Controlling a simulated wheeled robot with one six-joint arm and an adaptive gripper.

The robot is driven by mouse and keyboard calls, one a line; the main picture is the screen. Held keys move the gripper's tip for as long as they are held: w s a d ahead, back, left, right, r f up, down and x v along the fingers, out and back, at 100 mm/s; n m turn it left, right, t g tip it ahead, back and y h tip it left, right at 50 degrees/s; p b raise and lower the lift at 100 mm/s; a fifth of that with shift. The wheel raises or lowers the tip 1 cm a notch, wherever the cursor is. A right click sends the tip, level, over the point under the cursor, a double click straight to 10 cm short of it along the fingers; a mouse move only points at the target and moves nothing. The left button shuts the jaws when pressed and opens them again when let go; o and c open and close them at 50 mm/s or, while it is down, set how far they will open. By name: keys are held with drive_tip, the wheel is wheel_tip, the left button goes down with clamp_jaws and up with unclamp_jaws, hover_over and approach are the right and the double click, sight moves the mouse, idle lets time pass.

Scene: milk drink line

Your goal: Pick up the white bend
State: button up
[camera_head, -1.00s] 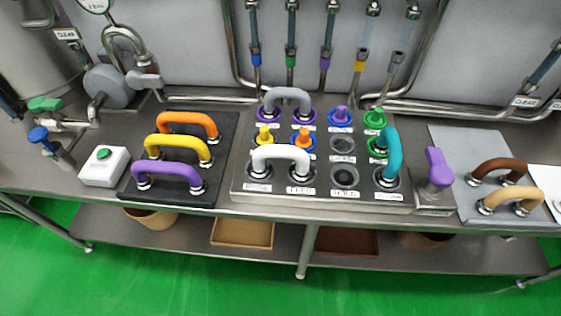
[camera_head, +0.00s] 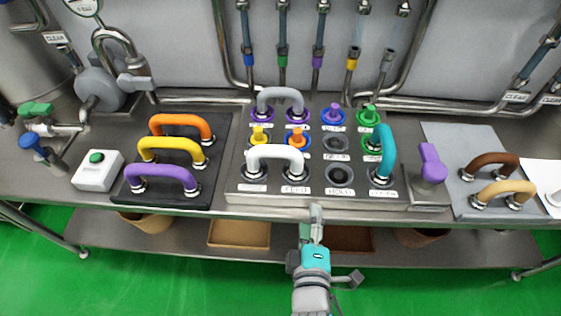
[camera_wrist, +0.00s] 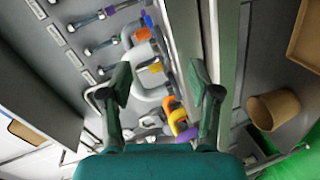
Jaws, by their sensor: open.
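The white bend (camera_head: 275,155) is an upright U-shaped pipe at the front left of the grey port panel (camera_head: 235,192), its two ends seated on ports there. My gripper (camera_head: 317,210) is in front of the panel's front edge, to the right of the bend and apart from it. In the wrist view my gripper's two fingers (camera_wrist: 165,88) are spread with nothing held between them. A pale curved pipe shows past the fingers there, but I cannot tell surely which bend it is.
A grey bend (camera_head: 280,97) stands behind the white one, and a teal bend (camera_head: 385,150) at the panel's right. Yellow (camera_head: 258,135) and orange (camera_head: 297,137) plugs stand close behind the white bend. A dark rack (camera_head: 215,150) with orange, yellow and purple bends is left.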

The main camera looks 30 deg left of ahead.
sight(274, 155)
drive_tip(key=a+r+n, duration=0.3)
drive_tip(key=a+r, duration=0.5)
drive_tip(key=a, duration=0.3)
drive_tip(key=shift+y, duration=0.4)
drive_tip(key=x, duration=0.5)
drive_tip(key=shift+w+d+f, duration=0.2)
drive_tip(key=shift+w+d, duration=0.05)
drive_tip(key=shift+d, duration=0.05)
drive_tip(key=shift+d+x, duration=0.15)
drive_tip(key=shift+x, duration=1.25)
drive_tip(key=shift+d+x, duration=0.2)
drive_tip(key=shift+x, duration=1.15)
drive_tip(key=shift+w, duration=0.15)
clamp_jaws()
